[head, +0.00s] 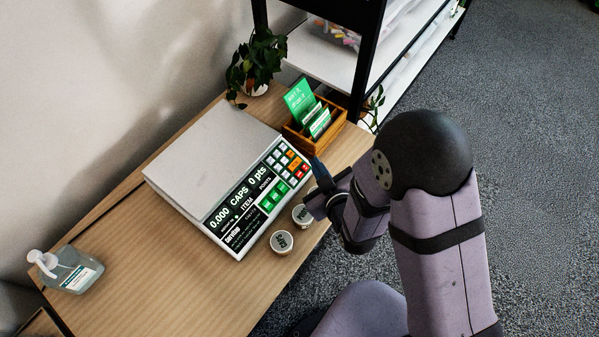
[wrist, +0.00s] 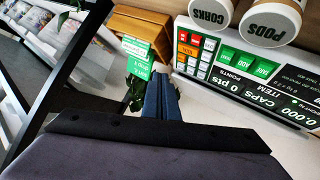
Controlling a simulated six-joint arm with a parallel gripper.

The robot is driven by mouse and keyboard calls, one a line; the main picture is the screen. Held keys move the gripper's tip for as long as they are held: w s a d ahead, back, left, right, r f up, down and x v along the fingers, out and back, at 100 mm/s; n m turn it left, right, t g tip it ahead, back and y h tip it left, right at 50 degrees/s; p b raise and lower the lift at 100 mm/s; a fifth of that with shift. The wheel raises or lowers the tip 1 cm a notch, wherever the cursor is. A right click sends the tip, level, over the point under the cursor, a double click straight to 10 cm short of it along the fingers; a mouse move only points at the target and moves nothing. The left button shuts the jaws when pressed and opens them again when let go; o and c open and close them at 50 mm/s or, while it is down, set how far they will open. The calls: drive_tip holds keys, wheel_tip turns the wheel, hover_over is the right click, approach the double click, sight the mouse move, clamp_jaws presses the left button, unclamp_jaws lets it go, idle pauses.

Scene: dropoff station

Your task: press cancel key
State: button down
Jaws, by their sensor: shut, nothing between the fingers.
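The counter scale (head: 205,150) sits on the wooden table with its display and keypad on the side facing the arm. Its keypad (head: 290,160) has white, orange, red and green keys. A red key (wrist: 183,37) shows at the keypad's corner in the wrist view, beside an orange key (wrist: 188,49); I cannot read which one is the cancel key. My gripper (head: 317,164) has its blue fingers closed together and empty, just beside the keypad's right edge. In the wrist view the fingers (wrist: 160,92) point toward the keypad's end; contact with any key does not show.
A wooden card holder (head: 322,132) with green cards is behind my gripper. A potted plant (head: 258,62), black shelf (head: 368,50) and pump bottle (head: 72,272) stand around.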

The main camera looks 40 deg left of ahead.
drive_tip(key=shift+f, duration=0.1)
idle(0.3)
drive_tip(key=b, duration=0.6)
approach(299, 174)
drive_tip(key=shift+w+a+f, duration=0.15)
drive_tip(key=shift+w+a, duration=0.9)
drive_tip(key=shift+w, duration=0.05)
drive_tip(key=shift+w+a+f, duration=0.2)
drive_tip(key=shift+w+a, duration=0.9)
drive_tip(key=shift+w, duration=0.05)
drive_tip(key=shift+f+b, duration=0.2)
drive_tip(key=shift+b, duration=0.2)
drive_tip(key=shift+a+f, duration=0.2)
drive_tip(key=shift+a+f+b, duration=0.1)
drive_tip(key=shift+f+b, duration=0.3)
drive_tip(key=shift+b, duration=0.2)
drive_tip(key=shift+r, duration=0.2)
idle(0.5)
drive_tip(key=shift+d+r+p, duration=0.3)
drive_tip(key=shift+r+p, duration=0.3)
